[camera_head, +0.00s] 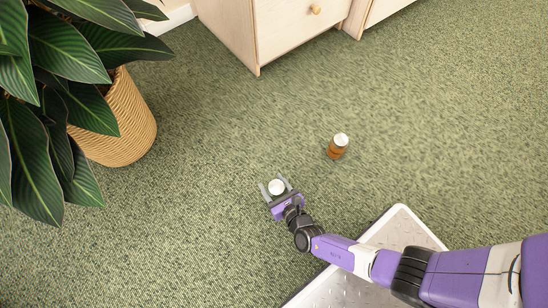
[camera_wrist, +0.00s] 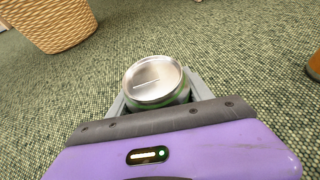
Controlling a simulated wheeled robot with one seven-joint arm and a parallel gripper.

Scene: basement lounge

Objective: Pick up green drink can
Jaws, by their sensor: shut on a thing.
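The green drink can (camera_wrist: 155,85) stands upright between my gripper's fingers in the wrist view, its silver lid facing up and a strip of its green side showing below the rim. In the head view only its pale round top (camera_head: 276,187) shows clearly. My gripper (camera_head: 275,187) is low over the carpet with a finger on each side of the can, shut on it. In the wrist view the gripper's purple body hides the can's lower near side. I cannot tell whether the can's base touches the carpet.
An amber bottle with a white cap (camera_head: 338,146) stands on the carpet to the upper right of my gripper. A wicker-potted plant (camera_head: 121,125) is at the left. A pale wooden cabinet (camera_head: 283,30) stands at the back. The carpet around the can is clear.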

